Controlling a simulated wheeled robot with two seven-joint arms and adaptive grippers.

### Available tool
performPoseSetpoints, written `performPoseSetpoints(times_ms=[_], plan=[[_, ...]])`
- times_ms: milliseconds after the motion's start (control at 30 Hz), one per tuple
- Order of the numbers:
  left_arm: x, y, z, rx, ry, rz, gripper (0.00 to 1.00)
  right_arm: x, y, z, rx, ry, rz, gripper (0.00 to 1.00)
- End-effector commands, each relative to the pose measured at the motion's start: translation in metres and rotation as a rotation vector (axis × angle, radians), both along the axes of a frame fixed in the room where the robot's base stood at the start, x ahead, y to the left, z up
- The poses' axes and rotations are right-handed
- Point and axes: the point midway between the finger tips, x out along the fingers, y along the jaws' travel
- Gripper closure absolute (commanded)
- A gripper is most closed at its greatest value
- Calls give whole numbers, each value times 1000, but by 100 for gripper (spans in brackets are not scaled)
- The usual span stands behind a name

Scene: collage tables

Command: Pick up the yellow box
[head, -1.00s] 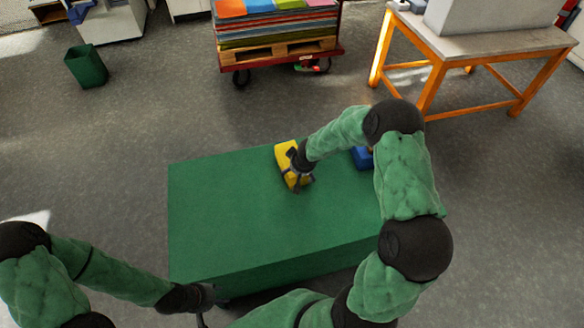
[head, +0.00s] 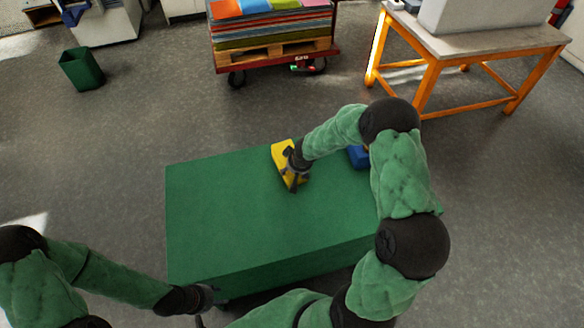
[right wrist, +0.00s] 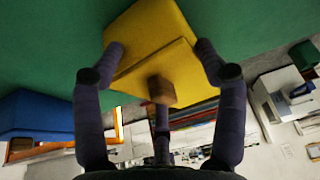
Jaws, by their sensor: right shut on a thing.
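The yellow box (head: 282,153) is at the far edge of the green table (head: 230,225), partly hidden by my right gripper (head: 294,178). In the right wrist view the yellow box (right wrist: 148,30) lies between the fingers of my right gripper (right wrist: 160,62), which is shut on it. I cannot tell whether the box touches the table top. My left gripper (head: 208,300) is low by the table's near left corner, away from the box; its fingers are too small and dark to read.
A blue box (head: 358,157) is right of the yellow box, partly behind my right arm. The table's left and middle are bare. Beyond stand a loaded red cart (head: 275,62), an orange-legged table (head: 480,45) and a green bin (head: 83,70) on the floor.

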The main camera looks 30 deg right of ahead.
Motion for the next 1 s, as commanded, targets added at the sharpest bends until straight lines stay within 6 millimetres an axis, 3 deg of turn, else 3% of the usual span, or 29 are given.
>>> performPoseSetpoints(times_ms=[167,367,700,1000], plan=[[0,0,4,0,0,0,60,-4,2,4,1,11,3,86],[0,0,15,0,0,0,60,-2,1,30,1,6,1,90],[0,0,58,0,0,0,60,53,-6,98,1,2,0,91],[0,0,69,0,0,0,60,112,-15,117,0,2,1,91]])
